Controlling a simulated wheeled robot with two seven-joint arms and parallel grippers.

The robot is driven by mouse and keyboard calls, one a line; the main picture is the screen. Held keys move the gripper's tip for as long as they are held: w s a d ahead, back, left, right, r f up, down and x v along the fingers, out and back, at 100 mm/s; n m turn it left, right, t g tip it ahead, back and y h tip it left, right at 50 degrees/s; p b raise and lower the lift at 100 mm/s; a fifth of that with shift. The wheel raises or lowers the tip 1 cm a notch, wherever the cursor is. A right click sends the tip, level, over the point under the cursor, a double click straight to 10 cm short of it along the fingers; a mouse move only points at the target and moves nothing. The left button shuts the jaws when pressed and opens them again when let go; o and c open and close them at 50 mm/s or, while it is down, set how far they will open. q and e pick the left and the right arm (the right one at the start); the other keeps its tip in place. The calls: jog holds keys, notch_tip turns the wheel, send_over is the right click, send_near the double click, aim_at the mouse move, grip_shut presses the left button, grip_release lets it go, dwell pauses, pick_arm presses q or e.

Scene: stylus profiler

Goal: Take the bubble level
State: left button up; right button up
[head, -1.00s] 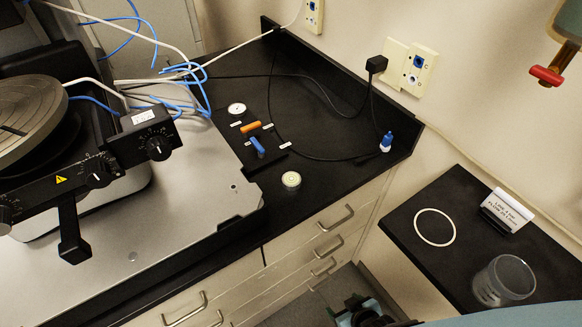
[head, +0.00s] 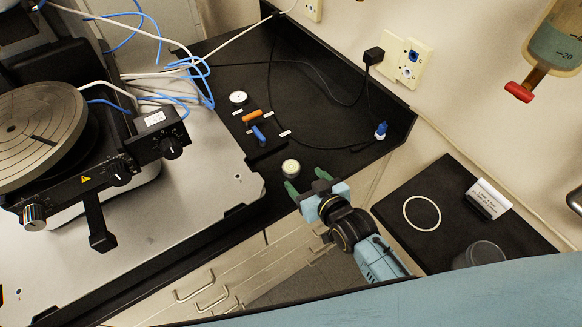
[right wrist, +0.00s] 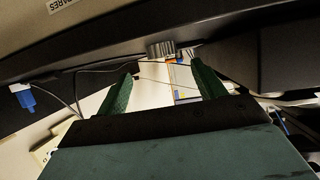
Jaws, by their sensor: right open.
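The bubble level (head: 290,167) is a small round disc with a pale green top and a metal rim. It sits on the black bench top near its front edge, beside the grey instrument plate. In the right wrist view it shows as a ridged silver cylinder (right wrist: 161,49) beyond the fingertips, roughly between them. My right gripper (head: 307,181) is open and empty, its green fingers pointing towards the level from the front edge of the bench. The fingers (right wrist: 162,72) are spread apart in the right wrist view. My left gripper is not in view.
Behind the level lie a blue-handled tool (head: 259,135), an orange-handled one (head: 252,116) and a white dial (head: 238,98). The profiler (head: 120,170) stands left. A black cable (head: 325,146) crosses the bench. A lower black shelf at right holds a white ring (head: 422,213).

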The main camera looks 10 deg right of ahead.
aim_at(292, 168)
jog(key=shift+x, duration=3.3)
jog(key=shift+a+r, duration=0.15)
jog(key=c, duration=1.1)
